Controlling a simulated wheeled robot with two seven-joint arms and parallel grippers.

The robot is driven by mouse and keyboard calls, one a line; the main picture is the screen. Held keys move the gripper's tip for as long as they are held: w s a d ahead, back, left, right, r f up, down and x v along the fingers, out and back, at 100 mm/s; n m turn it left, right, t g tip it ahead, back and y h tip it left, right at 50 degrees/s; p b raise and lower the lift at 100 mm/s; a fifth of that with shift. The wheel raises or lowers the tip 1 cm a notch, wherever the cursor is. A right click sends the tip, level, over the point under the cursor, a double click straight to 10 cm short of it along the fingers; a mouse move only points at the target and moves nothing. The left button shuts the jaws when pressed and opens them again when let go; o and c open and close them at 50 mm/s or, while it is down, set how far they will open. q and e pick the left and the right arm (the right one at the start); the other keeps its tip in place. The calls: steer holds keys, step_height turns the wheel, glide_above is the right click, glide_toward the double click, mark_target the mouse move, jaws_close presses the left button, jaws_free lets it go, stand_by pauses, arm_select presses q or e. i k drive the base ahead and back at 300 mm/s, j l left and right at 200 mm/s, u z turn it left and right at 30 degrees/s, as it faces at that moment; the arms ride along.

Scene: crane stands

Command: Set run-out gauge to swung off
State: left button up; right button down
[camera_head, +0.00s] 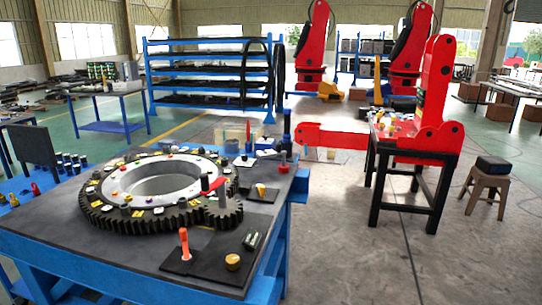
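A large dark ring gear (95,213) with a pale inner ring lies on the grey-topped workbench (40,238). A small pinion gear (226,218) stands at its right front edge. A red lever-like piece with a black knob (205,184) sits above the pinion; I cannot tell whether it is the run-out gauge. A small red-based upright piece (283,168) stands at the bench's back right. An orange-handled piece (184,244), a brass-coloured knob (233,262) and a dark green piece (251,241) are on the front right. Neither of my grippers is in view.
Several small coloured parts lie on the ring gear. A red crane structure (432,100) rests on a black stand (378,200) to the right, its red arm (335,138) reaching towards the bench. A stool (486,184) stands far right. The floor between is clear.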

mark_target(263, 154)
steer(key=i+l+u, duration=0.35)
steer(key=l, duration=0.3)
steer(key=i+l+u, duration=0.2)
steer(key=i+l, duration=0.15)
